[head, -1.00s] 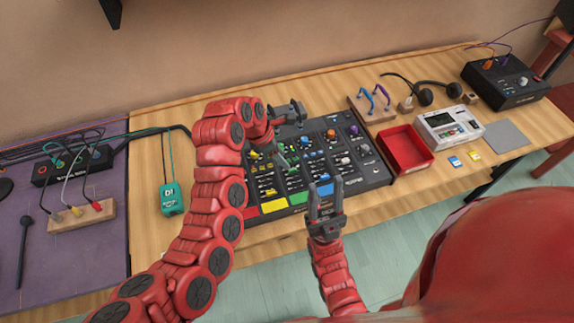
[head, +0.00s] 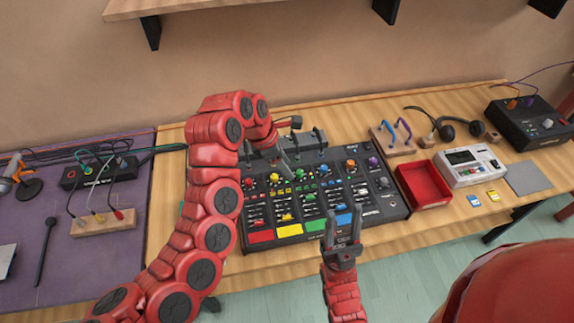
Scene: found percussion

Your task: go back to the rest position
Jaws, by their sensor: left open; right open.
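My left gripper (head: 282,150) hangs over the back left part of the black mixer (head: 385,213). Its jaws are open, and I see nothing held in them. The red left arm covers the mixer's left edge. My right gripper (head: 343,228) points away from me with its two fingers apart and empty. It is at the mixer's front edge, over or just before the blue pad; I cannot tell whether it touches. The mixer has coloured knobs and a front row of red, yellow, green and blue pads.
A red tray (head: 449,200), a white device (head: 470,165) and headphones (head: 452,129) stand right of the mixer. A black box (head: 530,125) is at the far right. A cable block (head: 103,222) and a dark mallet (head: 46,245) lie on the purple mat (head: 75,270) at left.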

